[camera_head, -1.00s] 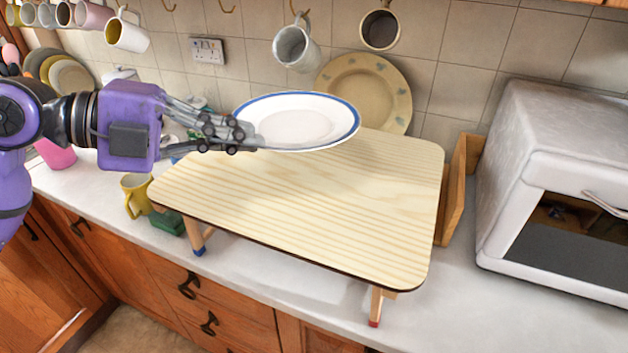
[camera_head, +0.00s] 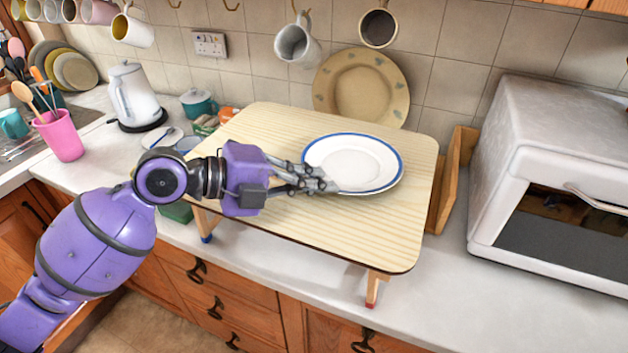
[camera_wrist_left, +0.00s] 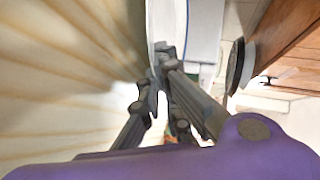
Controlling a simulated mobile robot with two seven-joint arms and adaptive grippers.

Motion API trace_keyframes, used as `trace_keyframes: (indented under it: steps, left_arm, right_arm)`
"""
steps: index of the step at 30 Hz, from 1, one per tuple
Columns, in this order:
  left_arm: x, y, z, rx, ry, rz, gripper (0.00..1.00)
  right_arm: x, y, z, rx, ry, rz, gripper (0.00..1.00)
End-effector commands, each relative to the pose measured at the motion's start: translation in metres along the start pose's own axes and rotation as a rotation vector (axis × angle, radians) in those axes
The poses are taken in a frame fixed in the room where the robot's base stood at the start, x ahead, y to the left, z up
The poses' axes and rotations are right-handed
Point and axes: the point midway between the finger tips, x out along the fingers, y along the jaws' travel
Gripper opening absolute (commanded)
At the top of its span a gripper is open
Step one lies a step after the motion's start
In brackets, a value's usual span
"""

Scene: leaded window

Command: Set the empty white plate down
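The empty white plate (camera_head: 352,160) with a blue rim lies about level over the right half of the small wooden table (camera_head: 270,150). It is at or very close to the tabletop; I cannot tell if its whole underside touches. My left gripper (camera_head: 325,184) reaches in from the left and is shut on the plate's near-left rim. In the left wrist view the fingertips (camera_wrist_left: 163,62) come together at the plate's pale edge. Nothing is on the plate. My right gripper is not in view.
A tan plate (camera_head: 362,85) leans on the wall behind the table, below hanging mugs (camera_head: 297,40). A white microwave (camera_head: 560,165) stands to the right. A kettle (camera_head: 135,97) and pink cup (camera_head: 60,135) stand left. The table's front and left tabletop is clear.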

Motion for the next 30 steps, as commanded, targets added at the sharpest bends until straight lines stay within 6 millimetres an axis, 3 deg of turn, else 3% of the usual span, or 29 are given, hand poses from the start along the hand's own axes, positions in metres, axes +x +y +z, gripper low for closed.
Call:
trace_keyframes:
  steps: [9, 12, 23, 30]
  left_arm:
    - [0.002, 0.004, 0.001, 0.0, 0.0, -0.001, 0.0]
    - [0.001, 0.003, 0.001, 0.0, 0.0, 0.001, 0.12]
    - [-0.002, -0.001, 0.0, 0.001, -0.001, 0.0, 0.12]
    - [-0.04, 0.006, 0.003, -0.004, -0.003, 0.006, 0.12]
  right_arm:
    - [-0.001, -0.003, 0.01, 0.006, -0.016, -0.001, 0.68]
    - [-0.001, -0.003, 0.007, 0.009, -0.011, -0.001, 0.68]
    - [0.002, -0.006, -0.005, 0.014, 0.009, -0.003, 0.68]
    - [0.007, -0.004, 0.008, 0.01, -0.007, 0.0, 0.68]
